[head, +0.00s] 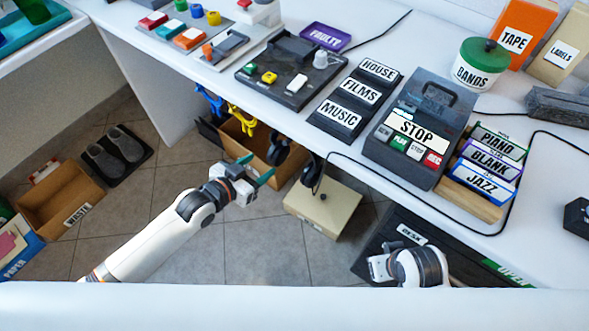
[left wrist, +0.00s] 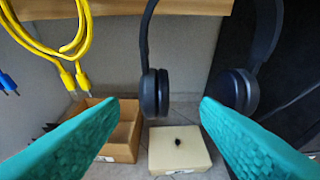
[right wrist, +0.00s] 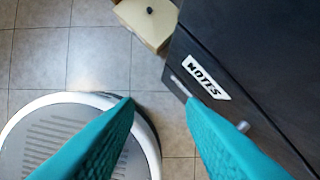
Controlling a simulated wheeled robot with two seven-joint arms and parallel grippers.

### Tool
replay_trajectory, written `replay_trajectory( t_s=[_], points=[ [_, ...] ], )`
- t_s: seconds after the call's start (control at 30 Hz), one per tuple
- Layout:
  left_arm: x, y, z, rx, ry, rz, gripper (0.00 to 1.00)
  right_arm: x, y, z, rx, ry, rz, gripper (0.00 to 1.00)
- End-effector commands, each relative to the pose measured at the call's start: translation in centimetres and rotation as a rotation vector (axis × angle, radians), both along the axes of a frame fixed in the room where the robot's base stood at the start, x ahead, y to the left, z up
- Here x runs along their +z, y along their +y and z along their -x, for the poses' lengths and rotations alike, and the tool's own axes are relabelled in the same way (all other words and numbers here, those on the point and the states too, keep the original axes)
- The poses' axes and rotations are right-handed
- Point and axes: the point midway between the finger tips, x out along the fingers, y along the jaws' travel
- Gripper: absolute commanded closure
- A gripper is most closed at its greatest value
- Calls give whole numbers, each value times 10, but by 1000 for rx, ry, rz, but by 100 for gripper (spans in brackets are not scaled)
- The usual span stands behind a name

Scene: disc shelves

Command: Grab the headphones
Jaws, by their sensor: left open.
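Black headphones hang below the desk's front edge. In the head view their cups show at the near ear cup (head: 311,170) and the other ear cup (head: 280,148). In the left wrist view the left cup (left wrist: 154,93) appears between my fingertips and the right cup (left wrist: 237,88) appears above my right finger. My left gripper (head: 256,168) is open with teal fingers pointed at the headphones, apart from them and empty. The headband's top is cut off in the left wrist view. My right gripper (right wrist: 160,100) is open and empty, low beside a dark drawer cabinet (right wrist: 235,60).
Yellow cables (left wrist: 78,45) hang left of the headphones. A cardboard box (head: 246,145) and a beige box (head: 322,207) stand on the floor below.

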Motion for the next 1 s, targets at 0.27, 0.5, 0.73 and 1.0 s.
replay_trajectory(
  t_s=[0.27, 0.5, 0.73, 1.0],
  points=[
    [-13, -21, -27, -3, -3, 6, 43, 37, -2, 7, -2, -25, -1, 64],
    [-24, -36, -48, -3, -3, 4, 43, 55, -3, 15, -4, -32, -1, 64],
    [-35, -43, -66, -2, -4, 3, 43, 46, -3, 15, -5, -32, -1, 64],
    [-46, -58, -90, -2, -4, 4, 43, 44, 4, -9, 6, -160, -27, 64]
  ],
)
